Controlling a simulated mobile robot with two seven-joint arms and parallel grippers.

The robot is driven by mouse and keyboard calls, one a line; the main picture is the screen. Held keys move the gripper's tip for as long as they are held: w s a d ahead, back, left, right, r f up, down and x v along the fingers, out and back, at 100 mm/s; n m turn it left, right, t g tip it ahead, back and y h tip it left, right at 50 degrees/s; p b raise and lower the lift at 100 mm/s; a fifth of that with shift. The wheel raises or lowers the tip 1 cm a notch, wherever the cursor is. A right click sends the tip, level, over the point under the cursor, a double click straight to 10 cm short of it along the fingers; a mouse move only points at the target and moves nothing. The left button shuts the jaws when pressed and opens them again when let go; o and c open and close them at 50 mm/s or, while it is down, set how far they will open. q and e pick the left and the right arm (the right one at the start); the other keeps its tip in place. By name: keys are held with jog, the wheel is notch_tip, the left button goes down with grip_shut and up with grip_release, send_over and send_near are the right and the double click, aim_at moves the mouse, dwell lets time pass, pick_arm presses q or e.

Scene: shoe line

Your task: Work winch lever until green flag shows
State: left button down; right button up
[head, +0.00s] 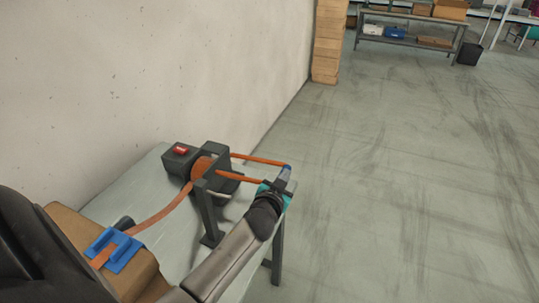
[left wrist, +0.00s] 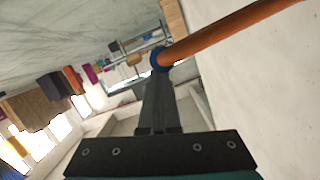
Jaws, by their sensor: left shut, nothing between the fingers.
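The winch (head: 207,163) is a dark frame with an orange drum, standing on a grey bench. A red flag (head: 180,150) shows on the dark box at its left; I see no green. Orange lever bars (head: 257,160) reach right from the winch to a blue end (head: 287,167). In the left wrist view the orange lever (left wrist: 230,33) runs from upper right to a blue end (left wrist: 159,59) at my fingertips. My left gripper (head: 285,175) is shut and empty, its tips (left wrist: 157,80) right by the blue end; I cannot tell whether they touch. My right gripper is out of view.
An orange strap (head: 160,209) runs from the winch to a blue bracket (head: 115,248) on a brown box (head: 68,222). The bench (head: 150,170) stands by a pale wall. Open floor (head: 400,190) lies to the right. Stacked cartons (head: 328,40) and a shelf (head: 410,40) stand far off.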

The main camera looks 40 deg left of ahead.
pick_arm(q)
notch_tip(320, 180, down, 3)
jog(key=shift+d+r+m+b, duration=0.1)
jog(key=shift+r+m+b, duration=0.1)
jog(key=shift+m+b, duration=0.55)
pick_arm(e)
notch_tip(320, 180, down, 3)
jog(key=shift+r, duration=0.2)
pick_arm(q)
jog(key=shift+s+f+n+y, duration=0.1)
jog(key=shift+n+y, duration=0.15)
jog(key=shift+y, duration=0.05)
